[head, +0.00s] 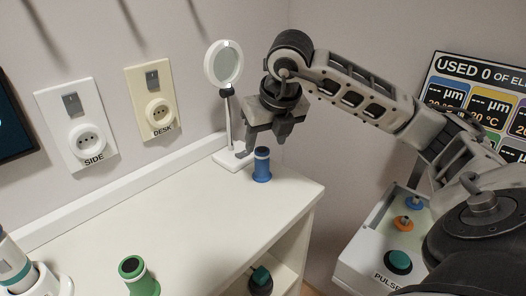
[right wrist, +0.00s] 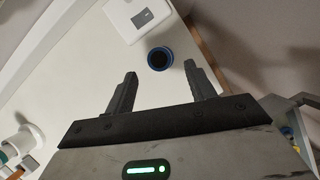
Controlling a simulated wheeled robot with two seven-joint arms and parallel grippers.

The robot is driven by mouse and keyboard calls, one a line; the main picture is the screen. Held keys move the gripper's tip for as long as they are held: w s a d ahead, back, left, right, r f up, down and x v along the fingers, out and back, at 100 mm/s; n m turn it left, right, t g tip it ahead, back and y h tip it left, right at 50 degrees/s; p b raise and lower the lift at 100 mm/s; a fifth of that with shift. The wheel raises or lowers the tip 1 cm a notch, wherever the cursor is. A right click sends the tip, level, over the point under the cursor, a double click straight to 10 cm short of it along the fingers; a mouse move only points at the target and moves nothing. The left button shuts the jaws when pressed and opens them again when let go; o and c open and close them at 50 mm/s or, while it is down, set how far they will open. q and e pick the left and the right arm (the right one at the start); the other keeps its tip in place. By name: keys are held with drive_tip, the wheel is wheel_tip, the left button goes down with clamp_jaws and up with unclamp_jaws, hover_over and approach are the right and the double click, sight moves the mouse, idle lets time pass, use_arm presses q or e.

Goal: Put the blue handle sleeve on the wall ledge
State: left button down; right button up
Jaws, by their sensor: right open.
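The blue handle sleeve (head: 262,166) stands upright on the white tabletop near its far right corner. In the right wrist view the sleeve (right wrist: 160,59) shows from above as a blue ring with a dark middle. It lies just beyond and between the two fingertips. My right gripper (head: 264,137) points down just above the sleeve, open and empty. It also shows in the right wrist view (right wrist: 160,72) with its fingers apart. A white wall ledge (head: 120,191) runs along the wall behind the table. My left gripper is not in view.
A round mirror-like stand (head: 223,64) has its white base (head: 233,157) close beside the sleeve. A green sleeve (head: 139,276) stands at the table's front. A white holder (head: 50,283) is at left. A button box (head: 365,246) stands right of the table. The middle tabletop is clear.

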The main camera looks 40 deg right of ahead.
drive_tip(key=v, duration=0.5)
drive_tip(key=shift+r, duration=0.25)
drive_tip(key=shift+a+f, duration=0.1)
